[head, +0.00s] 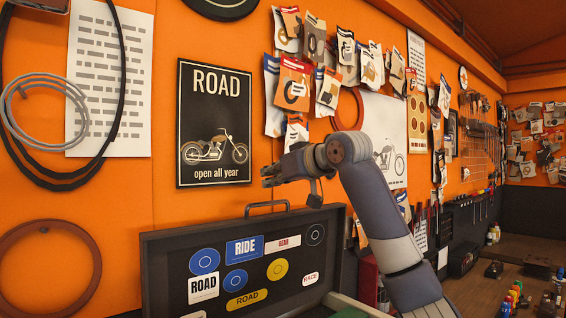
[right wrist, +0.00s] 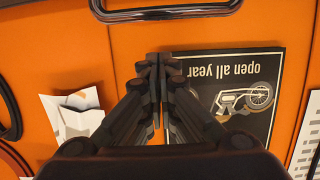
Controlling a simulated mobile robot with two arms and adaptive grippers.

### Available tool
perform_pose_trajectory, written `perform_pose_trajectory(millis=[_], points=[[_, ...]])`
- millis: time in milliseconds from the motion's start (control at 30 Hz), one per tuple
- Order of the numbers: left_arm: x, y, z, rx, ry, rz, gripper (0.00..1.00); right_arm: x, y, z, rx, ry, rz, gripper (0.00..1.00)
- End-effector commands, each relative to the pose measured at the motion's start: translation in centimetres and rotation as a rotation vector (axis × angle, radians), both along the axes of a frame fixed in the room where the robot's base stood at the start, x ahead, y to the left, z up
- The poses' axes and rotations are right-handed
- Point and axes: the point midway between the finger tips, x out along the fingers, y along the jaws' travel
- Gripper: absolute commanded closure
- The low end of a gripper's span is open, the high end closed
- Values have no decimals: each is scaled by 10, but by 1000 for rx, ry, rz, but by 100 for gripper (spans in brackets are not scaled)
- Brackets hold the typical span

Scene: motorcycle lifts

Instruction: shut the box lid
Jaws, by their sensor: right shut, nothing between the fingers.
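The box lid (head: 170,262) stands raised, its dark face covered with stickers turned toward me. A handle (head: 266,205) sticks up from its top edge. The box's body is mostly below the picture; only a bit of a greenish part (head: 345,303) shows at the bottom. My right gripper (head: 267,177) is shut and empty, a little above the lid's top edge and handle, apart from both in the head view. In the right wrist view its closed fingertips (right wrist: 158,62) point toward the handle (right wrist: 165,12) at the top. My left gripper is not in view.
An orange wall behind carries a ROAD poster (head: 213,123), hanging packets (head: 293,83) and cable loops (head: 45,110). A workbench (head: 480,285) with bottles and small parts runs along the right. A red case (head: 368,278) stands beside my right arm.

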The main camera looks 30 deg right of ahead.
Motion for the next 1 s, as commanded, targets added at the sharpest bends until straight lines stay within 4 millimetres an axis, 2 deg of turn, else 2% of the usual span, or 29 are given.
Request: perform_pose_trajectory(millis=[33, 100, 367, 467, 733, 1000], points=[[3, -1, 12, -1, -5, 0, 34, 10, 2, 2, 0, 6, 1, 100], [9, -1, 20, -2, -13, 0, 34, 23, 4, -2, 0, 5, 1, 100], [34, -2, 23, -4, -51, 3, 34, 1, -1, -21, -2, 0, -1, 100], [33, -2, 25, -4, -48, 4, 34, -4, -2, -25, -1, 0, -2, 100], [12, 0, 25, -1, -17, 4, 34, -10, -1, -30, 0, 0, 0, 100], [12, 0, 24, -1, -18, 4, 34, -11, -1, -30, 0, -1, 0, 100]])
